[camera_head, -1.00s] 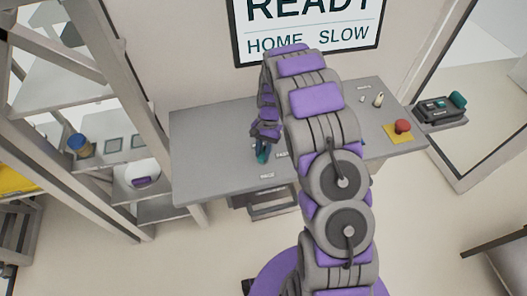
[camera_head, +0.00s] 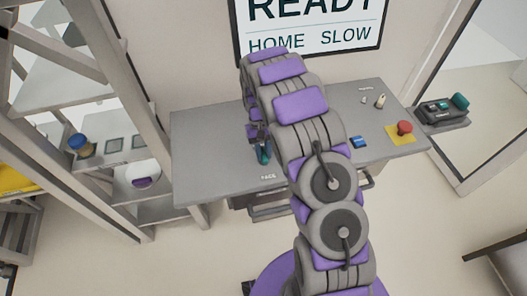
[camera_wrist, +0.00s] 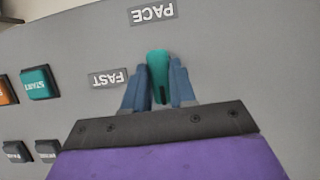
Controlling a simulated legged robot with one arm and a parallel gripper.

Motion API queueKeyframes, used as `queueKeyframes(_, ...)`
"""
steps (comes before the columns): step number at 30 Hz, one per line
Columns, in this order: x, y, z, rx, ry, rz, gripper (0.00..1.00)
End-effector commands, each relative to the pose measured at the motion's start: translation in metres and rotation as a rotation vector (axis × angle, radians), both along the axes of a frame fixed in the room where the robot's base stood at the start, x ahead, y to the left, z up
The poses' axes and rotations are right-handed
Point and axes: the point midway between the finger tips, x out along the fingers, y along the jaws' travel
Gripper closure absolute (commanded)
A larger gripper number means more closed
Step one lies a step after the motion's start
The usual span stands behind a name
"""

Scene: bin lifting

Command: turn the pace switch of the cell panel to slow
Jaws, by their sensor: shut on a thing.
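The pace switch is a teal knob (camera_wrist: 157,58) on the grey cell panel (camera_wrist: 225,50). It also shows in the head view as a small teal piece (camera_head: 264,155) below my gripper. In the wrist view my gripper (camera_wrist: 158,76) has a blue-grey finger on each side of the knob and is shut on it. A dark mark on the knob points down in that picture. The PACE label (camera_wrist: 152,13) and the FAST label (camera_wrist: 108,78) show near it. No SLOW label shows in the wrist view. The wall screen (camera_head: 310,38) reads READY, HOME, SLOW.
A teal START button (camera_wrist: 39,82), an orange button (camera_wrist: 5,90) and dark buttons lie left of the knob in the wrist view. A red push button (camera_head: 404,127) on a yellow plate sits at the panel's right. Shelves (camera_head: 120,160) stand at the left.

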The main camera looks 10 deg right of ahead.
Motion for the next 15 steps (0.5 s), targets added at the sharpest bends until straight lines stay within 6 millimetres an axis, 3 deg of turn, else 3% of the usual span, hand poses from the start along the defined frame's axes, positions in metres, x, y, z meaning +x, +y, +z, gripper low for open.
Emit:
queueKeyframes(12, -0.0031, 0.0004, -0.0048, 0.000, 0.010, 0.009, 1.00)
queueKeyframes(13, -0.0031, 0.0004, -0.0048, 0.000, 0.010, 0.009, 0.73)
queueKeyframes(15, -0.0033, 0.0004, -0.0049, 0.001, 0.011, 0.008, 0.66)
